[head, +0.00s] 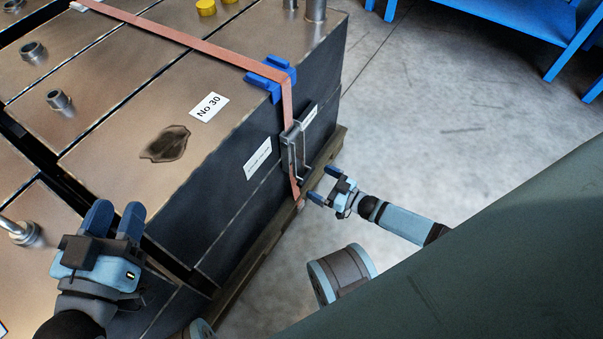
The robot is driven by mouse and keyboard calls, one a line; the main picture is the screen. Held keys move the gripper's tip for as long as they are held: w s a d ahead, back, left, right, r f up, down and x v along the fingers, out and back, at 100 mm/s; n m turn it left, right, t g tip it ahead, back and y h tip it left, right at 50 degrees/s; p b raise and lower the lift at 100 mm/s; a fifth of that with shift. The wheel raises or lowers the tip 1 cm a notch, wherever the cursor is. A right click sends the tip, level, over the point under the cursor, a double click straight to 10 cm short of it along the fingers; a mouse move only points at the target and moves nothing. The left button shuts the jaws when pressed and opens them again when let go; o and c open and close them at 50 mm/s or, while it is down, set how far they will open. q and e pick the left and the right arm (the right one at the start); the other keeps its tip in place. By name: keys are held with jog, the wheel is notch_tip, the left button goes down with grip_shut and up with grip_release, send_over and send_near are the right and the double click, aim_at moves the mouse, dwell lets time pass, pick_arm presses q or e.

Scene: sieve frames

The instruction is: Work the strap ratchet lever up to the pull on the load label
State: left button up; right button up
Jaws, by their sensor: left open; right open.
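An orange strap (200,45) runs over the top of the dark metal load (215,170), over a blue edge protector (268,79) and down the side. The metal ratchet (292,149) sits on the strap on that side face; its lever is too small to make out clearly. White labels (258,158) are on the side face beside it, their print too small to read. My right gripper (321,185) is open and empty, just right of and below the ratchet, near the strap's lower end. My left gripper (113,217) is open and empty at the lower left, over the load.
A "No 30" label (209,107) and a dark stain (166,144) mark the top. Metal fittings (58,99) and yellow caps (206,7) stand up from it. The load rests on a wooden pallet (246,272). Blue racking (520,18) stands behind; the floor (420,110) between is clear.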

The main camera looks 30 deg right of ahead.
aim_at(308, 176)
jog(key=b+x, duration=0.2)
jog(key=x, duration=0.4)
jog(key=shift+w+f, duration=0.1)
pick_arm(q)
jog(key=shift+w+a+r+m+t+h, duration=0.3)
jog(key=shift+w+m, duration=0.1)
jog(key=shift+m, duration=0.2)
jog(key=shift+w+a+r+m+t+h, duration=0.25)
jog(key=shift+w+m, duration=0.1)
jog(key=shift+m, duration=0.25)
pick_arm(e)
jog(key=shift+w+a, duration=0.4)
jog(key=shift+w, duration=0.2)
